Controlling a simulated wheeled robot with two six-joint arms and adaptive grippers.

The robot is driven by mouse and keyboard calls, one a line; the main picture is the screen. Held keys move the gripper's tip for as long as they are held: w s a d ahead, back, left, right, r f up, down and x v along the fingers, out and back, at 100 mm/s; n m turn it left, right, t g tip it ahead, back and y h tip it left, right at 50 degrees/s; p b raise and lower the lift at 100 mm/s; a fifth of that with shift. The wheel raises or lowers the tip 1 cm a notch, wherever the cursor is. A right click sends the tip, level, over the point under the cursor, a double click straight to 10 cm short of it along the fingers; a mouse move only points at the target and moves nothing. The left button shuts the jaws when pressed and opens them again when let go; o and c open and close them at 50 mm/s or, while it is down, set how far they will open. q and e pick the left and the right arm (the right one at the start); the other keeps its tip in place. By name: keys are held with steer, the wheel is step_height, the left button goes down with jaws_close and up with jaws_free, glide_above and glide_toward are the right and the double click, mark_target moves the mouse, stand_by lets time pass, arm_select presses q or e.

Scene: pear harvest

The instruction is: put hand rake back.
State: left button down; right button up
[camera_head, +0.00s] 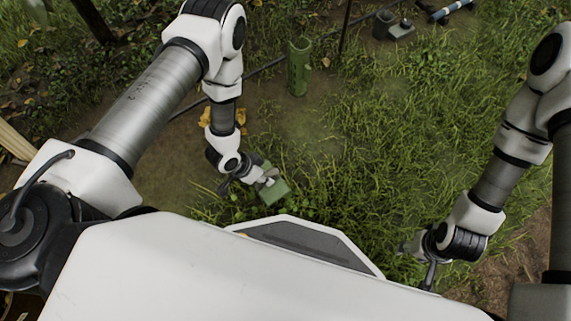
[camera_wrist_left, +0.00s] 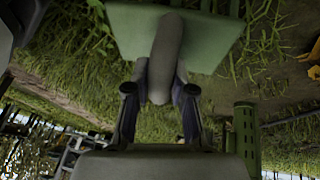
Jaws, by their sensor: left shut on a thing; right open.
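My left gripper (camera_head: 264,179) is low over the grass at the centre, shut on a grey rounded handle, which I take to be the hand rake (camera_wrist_left: 165,55). In the left wrist view the handle stands between the fingers (camera_wrist_left: 161,88). A flat green piece (camera_head: 272,193) is right at the fingertips; it also shows behind the handle in the left wrist view (camera_wrist_left: 215,38). My right gripper (camera_head: 428,272) is open and empty over the grass at the right.
A green upright tube with holes (camera_head: 298,68) stands on the bare soil beyond my left gripper; it also shows in the left wrist view (camera_wrist_left: 246,140). A dark pipe (camera_head: 265,68) crosses the soil. A grey box-like object (camera_head: 390,25) and a blue-and-white tool (camera_head: 450,10) lie at the back.

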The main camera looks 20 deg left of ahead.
arm_select(q)
steer(key=shift+w+f, duration=0.15)
steer(key=shift+f, duration=0.5)
steer(key=w+f+b, duration=0.1)
steer(key=w+b, duration=0.2)
steer(key=w, duration=0.2)
steer(key=w+d+f+b, duration=0.1)
steer(key=w+f+b, duration=0.1)
steer(key=w+b, duration=0.2)
steer(key=w+f+b, duration=0.1)
steer(key=w+b, duration=0.2)
steer(key=w, duration=0.3)
steer(key=shift+d+f, duration=0.4)
steer(key=c, duration=1)
jaws_free()
steer(key=shift+r, duration=0.1)
